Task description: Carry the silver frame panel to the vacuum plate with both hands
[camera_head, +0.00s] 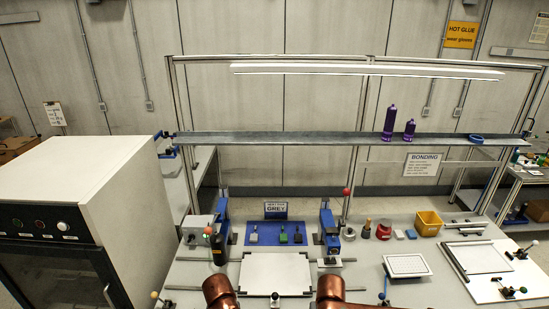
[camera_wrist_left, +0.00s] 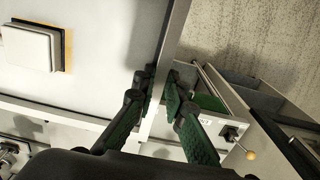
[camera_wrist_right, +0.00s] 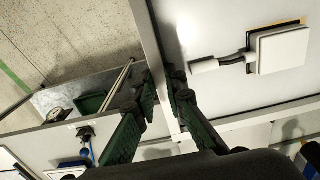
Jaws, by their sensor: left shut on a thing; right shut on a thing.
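The silver frame panel shows in part as a straight silver bar along a pale sheet, in the left wrist view (camera_wrist_left: 174,42) and the right wrist view (camera_wrist_right: 152,42). My left gripper (camera_wrist_left: 160,82) is shut on one bar. My right gripper (camera_wrist_right: 163,82) is shut on another bar. In the head view only my copper-coloured forearms show at the bottom edge; the grippers and panel are out of view. A white plate (camera_head: 277,273) lies on the bench at centre, and a smaller white plate (camera_head: 407,266) lies to its right. I cannot tell which is the vacuum plate.
Blue clamp stations (camera_head: 328,235) stand behind the centre plate. A yellow bin (camera_head: 429,223) and a red pot (camera_head: 384,231) stand to the right. A white framed board (camera_head: 478,258) lies at far right. A large white oven (camera_head: 85,220) stands left. A shelf (camera_head: 300,138) spans overhead.

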